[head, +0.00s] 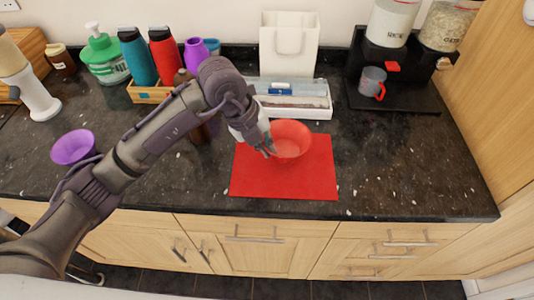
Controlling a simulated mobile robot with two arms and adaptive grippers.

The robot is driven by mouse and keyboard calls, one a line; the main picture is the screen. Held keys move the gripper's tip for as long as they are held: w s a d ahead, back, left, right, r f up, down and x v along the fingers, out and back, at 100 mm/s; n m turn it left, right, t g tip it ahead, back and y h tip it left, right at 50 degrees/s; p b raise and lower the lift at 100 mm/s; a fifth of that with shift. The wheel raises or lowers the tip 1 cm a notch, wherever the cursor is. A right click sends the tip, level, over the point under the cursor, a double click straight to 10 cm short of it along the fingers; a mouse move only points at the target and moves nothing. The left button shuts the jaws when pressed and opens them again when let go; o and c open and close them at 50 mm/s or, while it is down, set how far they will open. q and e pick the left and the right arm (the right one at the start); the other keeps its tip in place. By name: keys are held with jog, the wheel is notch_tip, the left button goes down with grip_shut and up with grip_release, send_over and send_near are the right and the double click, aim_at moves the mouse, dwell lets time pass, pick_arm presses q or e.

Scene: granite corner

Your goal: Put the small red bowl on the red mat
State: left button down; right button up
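The small red bowl (290,145) is upright over the back part of the red mat (285,182). I cannot tell whether its base rests on the mat or is slightly above it. My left gripper (269,149) reaches down from the left, with its fingertips at the bowl's left rim. The fingers overlap the rim in the picture, and whether they are closed on it is too small to tell. My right gripper is not in view.
A purple bowl (73,147) stands at the left. A white tray (300,112) is behind the mat, with a white paper bag (288,45) at the wall. A grey mug (373,82) sits on a black stand at the right. The counter right of the mat is clear.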

aim_at(272, 164)
pick_arm(q)
notch_tip(272, 164, down, 4)
jog(key=shift+r+p, duration=0.1)
jog(key=shift+p, duration=0.4)
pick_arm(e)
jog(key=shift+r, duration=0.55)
pick_arm(q)
jog(key=c, duration=1.8)
grip_release()
jog(key=shift+f, duration=0.25)
jog(key=shift+o, duration=1)
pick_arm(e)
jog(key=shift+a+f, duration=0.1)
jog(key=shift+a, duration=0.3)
pick_arm(q)
jog(key=shift+r, duration=0.1)
jog(key=shift+r, duration=0.2)
jog(key=shift+a+r, duration=0.15)
jog(key=shift+r, duration=0.15)
jog(key=b+v, duration=0.1)
jog(key=v, duration=1)
jog(key=shift+b, duration=0.3)
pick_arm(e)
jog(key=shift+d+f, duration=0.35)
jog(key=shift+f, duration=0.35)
